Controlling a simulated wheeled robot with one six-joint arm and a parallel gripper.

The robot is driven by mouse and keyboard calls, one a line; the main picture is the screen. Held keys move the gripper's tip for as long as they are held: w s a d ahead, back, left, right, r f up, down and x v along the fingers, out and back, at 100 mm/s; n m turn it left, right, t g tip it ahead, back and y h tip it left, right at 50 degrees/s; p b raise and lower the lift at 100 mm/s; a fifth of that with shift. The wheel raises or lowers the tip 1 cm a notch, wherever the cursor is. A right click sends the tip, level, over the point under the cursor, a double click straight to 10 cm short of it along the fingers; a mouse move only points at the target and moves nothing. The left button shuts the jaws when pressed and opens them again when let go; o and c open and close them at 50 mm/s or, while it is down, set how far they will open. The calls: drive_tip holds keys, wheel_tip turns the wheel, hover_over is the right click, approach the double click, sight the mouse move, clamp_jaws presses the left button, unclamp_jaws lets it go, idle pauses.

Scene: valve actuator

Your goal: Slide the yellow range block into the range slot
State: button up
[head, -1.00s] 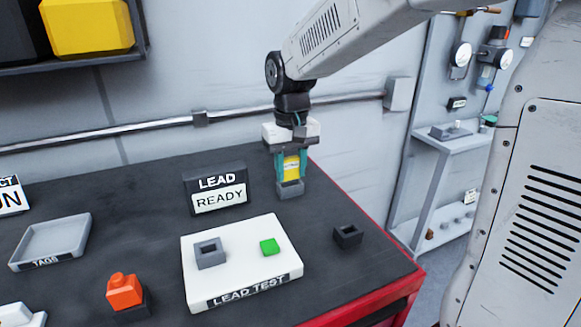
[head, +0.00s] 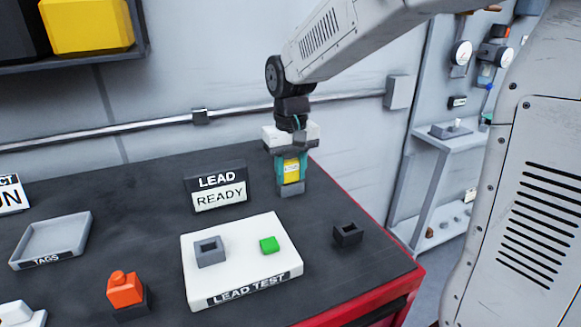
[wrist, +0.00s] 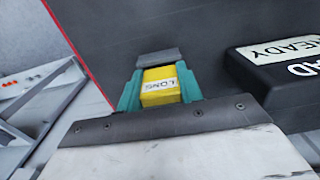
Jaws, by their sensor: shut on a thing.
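The yellow range block (head: 291,167) is upright between the teal fingers of my gripper (head: 291,172), at the back right of the dark bench. My gripper is shut on it. In the wrist view, the yellow block (wrist: 160,88) carries a white label reading LONG, with a finger on each side. A grey block-like piece (head: 291,188) shows directly below it; it also shows in the wrist view (wrist: 158,58). I cannot tell whether the yellow block sits in that piece or only touches it. No slot marked as the range slot is visible.
A LEAD READY sign (head: 218,188) stands left of my gripper. A dark socket (head: 347,235) is near the right edge. An orange piece (head: 124,289) and TAGS tray (head: 50,240) lie left.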

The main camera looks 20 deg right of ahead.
sight(291, 161)
drive_tip(key=shift+f, duration=0.25)
drive_tip(key=o, duration=1.1)
drive_tip(key=shift+c, duration=0.2)
wheel_tip(291, 161, up, 8)
drive_tip(key=shift+f, duration=0.1)
